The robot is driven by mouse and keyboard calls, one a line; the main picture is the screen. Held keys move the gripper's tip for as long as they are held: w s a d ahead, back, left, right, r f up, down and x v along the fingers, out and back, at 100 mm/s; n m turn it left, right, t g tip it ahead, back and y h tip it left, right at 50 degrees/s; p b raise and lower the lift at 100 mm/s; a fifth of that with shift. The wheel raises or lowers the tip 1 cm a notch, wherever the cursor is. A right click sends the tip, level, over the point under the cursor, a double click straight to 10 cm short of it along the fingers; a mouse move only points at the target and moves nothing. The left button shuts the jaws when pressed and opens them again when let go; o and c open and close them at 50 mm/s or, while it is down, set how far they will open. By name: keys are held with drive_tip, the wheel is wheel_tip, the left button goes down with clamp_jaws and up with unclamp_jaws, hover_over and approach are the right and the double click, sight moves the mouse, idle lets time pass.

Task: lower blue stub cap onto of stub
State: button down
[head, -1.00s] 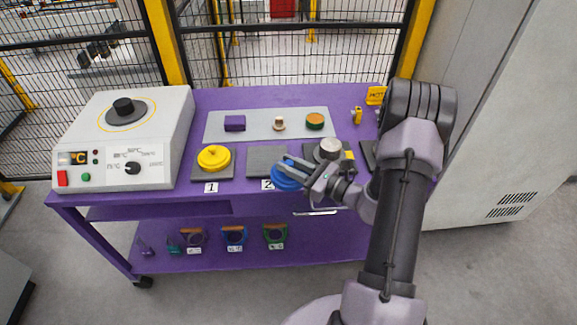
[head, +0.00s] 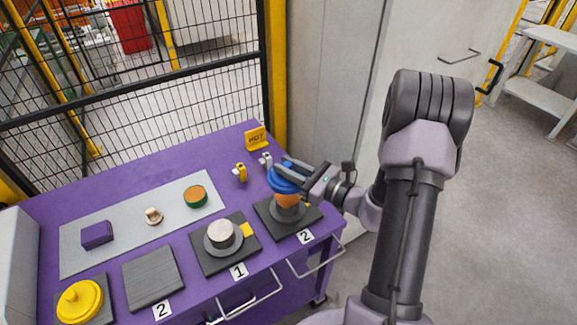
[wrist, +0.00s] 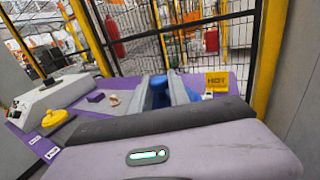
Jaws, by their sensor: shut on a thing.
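The blue stub cap (head: 282,182) is held in my gripper (head: 290,174), which is shut on it. In the wrist view the blue cap (wrist: 160,92) shows between the two fingers, mostly hidden by them.
A bare grey-topped stub (head: 222,234) stands on the plate to the left, behind label 1. A yellow cap (head: 80,301) lies at far left beside an empty plate (head: 153,278). Small yellow parts (head: 241,172) and a HOT sign (head: 256,138) stand behind. A grey cabinet rises behind right.

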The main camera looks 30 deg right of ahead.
drive_tip(key=b, duration=0.5)
hover_over(287, 198)
drive_tip(key=shift+d+f, duration=0.1)
drive_tip(key=shift+f, duration=2.8)
drive_tip(key=shift+f+b, duration=2.1)
drive_tip(key=shift+f, duration=0.05)
drive_tip(key=c, duration=1.2)
unclamp_jaws()
drive_tip(key=shift+r, duration=0.1)
drive_tip(key=shift+o, duration=0.2)
drive_tip(key=p+v, duration=0.4)
drive_tip(key=v, duration=1.3)
drive_tip(key=shift+p, duration=0.35)
drive_tip(key=shift+s+d, duration=0.1)
